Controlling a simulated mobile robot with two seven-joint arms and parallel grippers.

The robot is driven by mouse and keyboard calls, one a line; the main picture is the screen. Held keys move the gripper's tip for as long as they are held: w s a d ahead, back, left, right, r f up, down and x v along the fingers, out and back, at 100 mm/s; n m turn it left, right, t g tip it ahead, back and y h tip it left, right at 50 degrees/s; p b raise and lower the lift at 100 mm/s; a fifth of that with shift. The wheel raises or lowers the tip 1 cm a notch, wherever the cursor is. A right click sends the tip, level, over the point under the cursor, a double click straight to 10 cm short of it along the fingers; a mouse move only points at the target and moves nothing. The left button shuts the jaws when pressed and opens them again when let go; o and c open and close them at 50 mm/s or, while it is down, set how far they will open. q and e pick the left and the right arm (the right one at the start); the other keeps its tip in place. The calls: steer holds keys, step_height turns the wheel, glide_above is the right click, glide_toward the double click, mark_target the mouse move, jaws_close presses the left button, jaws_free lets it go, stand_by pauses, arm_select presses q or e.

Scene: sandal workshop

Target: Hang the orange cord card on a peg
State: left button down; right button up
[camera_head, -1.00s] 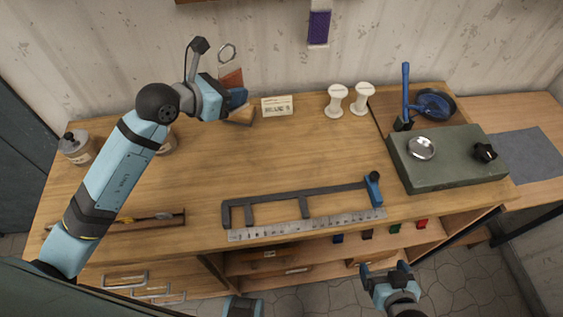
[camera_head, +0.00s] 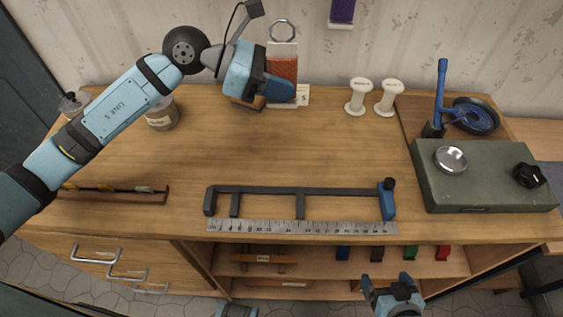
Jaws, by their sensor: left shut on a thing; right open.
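The orange cord card (camera_head: 283,67) is a pale card wrapped in orange cord, with a metal ring (camera_head: 283,31) at its top. It is upright in front of the back wall, above the bench's rear edge. My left gripper (camera_head: 282,93) is shut on its lower part, which the blue fingers partly hide. A purple cord card (camera_head: 342,11) hangs on the wall at the top edge, up and right of the orange one. The pegs are out of view. My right gripper (camera_head: 391,287) is open and empty in front of the bench.
A small label block (camera_head: 302,95) stands behind my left gripper. Two white spools (camera_head: 359,97) stand to the right. A green box (camera_head: 484,177) is at the right. A caliper-like clamp (camera_head: 300,190) and ruler (camera_head: 300,227) lie at the front. The bench middle is clear.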

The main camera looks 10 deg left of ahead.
arm_select(q)
steer(key=shift+f, duration=9.55)
steer(key=shift+f, duration=0.2)
steer(key=c, duration=0.9)
jaws_free()
steer(key=shift+o, duration=0.2)
arm_select(e)
steer(key=shift+f, duration=0.3)
arm_select(q)
steer(key=shift+r, duration=0.1)
